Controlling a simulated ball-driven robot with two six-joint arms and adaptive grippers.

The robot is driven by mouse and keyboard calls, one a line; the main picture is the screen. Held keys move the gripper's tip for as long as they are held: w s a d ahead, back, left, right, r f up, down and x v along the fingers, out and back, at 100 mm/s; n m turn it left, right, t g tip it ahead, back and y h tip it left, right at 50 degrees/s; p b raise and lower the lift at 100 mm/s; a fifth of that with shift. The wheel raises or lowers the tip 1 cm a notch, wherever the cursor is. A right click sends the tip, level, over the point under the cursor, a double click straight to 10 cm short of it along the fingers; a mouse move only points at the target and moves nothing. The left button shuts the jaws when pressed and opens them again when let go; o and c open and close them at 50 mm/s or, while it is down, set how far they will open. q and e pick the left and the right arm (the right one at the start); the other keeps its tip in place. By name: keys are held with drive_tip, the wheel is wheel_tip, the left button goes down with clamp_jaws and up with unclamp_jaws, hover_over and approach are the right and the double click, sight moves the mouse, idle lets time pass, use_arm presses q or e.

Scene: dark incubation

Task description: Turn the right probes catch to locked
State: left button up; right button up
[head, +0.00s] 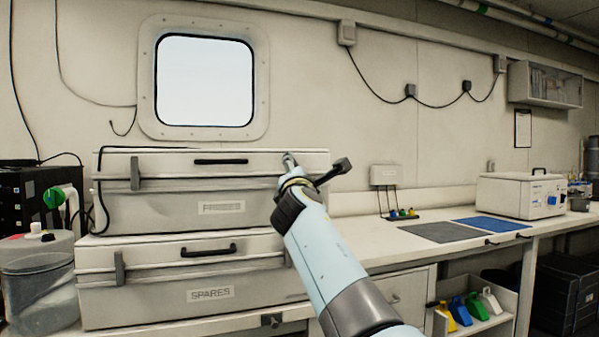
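The probes case (150,210) is the upper of two stacked pale cases, with a PROBES label (221,208) and a dark handle (221,161) on its front. Its lid looks closed. Its left catch (135,173) is a grey upright bar across the lid seam. My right arm comes in from the lower right, and my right gripper (289,163) is at the right end of the case front, where the right catch is. The gripper and wrist cover that catch, so its position cannot be told. The finger opening is too hidden to judge. My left gripper is out of view.
The spares case (150,295) lies beneath, with its own handle and left catch (119,267). A clear tub (38,290) and a green-knobbed fitting (53,197) stand left. The bench to the right holds dark and blue mats (491,225) and a white box (520,194).

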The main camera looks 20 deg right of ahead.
drive_tip(key=shift+a+r+m+g+p, duration=0.1)
drive_tip(key=shift+m+g+p, duration=0.7)
drive_tip(key=shift+m, duration=1.05)
drive_tip(key=shift+r+m+g+p, duration=0.1)
drive_tip(key=shift+m+g+p, duration=0.65)
drive_tip(key=shift+m, duration=1.1)
drive_tip(key=o, duration=1.2)
